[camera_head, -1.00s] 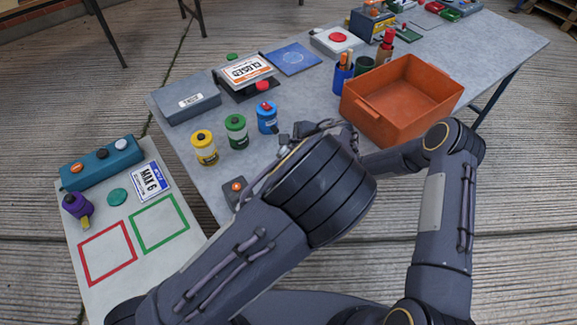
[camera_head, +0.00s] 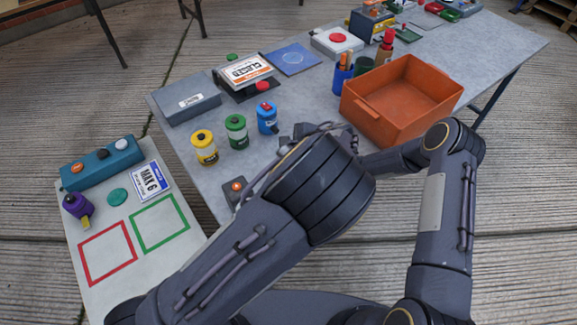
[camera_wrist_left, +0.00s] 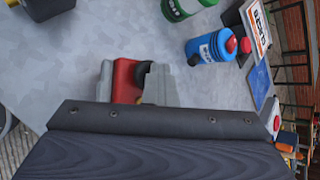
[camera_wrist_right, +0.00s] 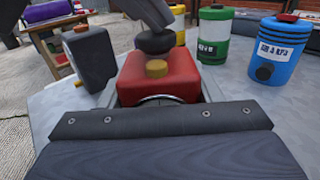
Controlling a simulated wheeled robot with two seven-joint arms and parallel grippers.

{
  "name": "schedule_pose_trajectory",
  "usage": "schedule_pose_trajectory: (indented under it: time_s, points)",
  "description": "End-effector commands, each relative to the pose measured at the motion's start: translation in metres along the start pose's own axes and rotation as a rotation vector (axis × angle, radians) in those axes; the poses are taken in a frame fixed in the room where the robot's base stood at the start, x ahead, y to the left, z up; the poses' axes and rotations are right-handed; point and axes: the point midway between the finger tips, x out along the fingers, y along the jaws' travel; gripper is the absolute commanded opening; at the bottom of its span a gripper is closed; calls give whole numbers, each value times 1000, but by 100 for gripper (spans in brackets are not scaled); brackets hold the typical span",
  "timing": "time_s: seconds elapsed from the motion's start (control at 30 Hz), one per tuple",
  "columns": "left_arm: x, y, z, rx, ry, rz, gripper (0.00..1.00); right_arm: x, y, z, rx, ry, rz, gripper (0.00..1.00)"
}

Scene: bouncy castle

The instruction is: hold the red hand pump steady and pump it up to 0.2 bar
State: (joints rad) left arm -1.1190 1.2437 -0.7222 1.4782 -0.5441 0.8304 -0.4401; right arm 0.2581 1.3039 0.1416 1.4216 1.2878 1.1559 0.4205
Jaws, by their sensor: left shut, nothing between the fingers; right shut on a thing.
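The red hand pump (camera_wrist_right: 160,72) has a yellow cap on its front and a black knob (camera_wrist_right: 155,41) on top. My right gripper (camera_wrist_right: 160,94) is shut on the pump's red body in the right wrist view. My left gripper (camera_wrist_right: 147,10) is shut and empty, with its tips directly above the knob, touching or nearly so. The left wrist view shows the pump's red side (camera_wrist_left: 127,82) beside my left fingers (camera_wrist_left: 161,86). In the head view my left forearm hides the pump. No pressure reading is visible.
Yellow (camera_head: 204,147), green (camera_head: 236,132) and blue (camera_head: 267,118) canisters stand behind the pump. A dark box with an orange button (camera_head: 236,189) is to the left. An orange crate (camera_head: 402,104) stands to the right. A side table (camera_head: 95,220) with coloured outlines is at left.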

Motion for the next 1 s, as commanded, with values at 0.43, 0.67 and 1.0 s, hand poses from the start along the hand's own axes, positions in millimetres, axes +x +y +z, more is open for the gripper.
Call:
schedule_pose_trajectory:
  time_s: [0.43,0.67,1.0]
  points:
    - [-16,-3,11,12,8,29,0,3,4,2,-2,-16,14,19]
    - [-32,-16,22,10,5,25,0,2,2,2,-2,-12,8,19]
    - [-36,-20,25,10,4,20,0,0,1,2,-1,-9,6,19]
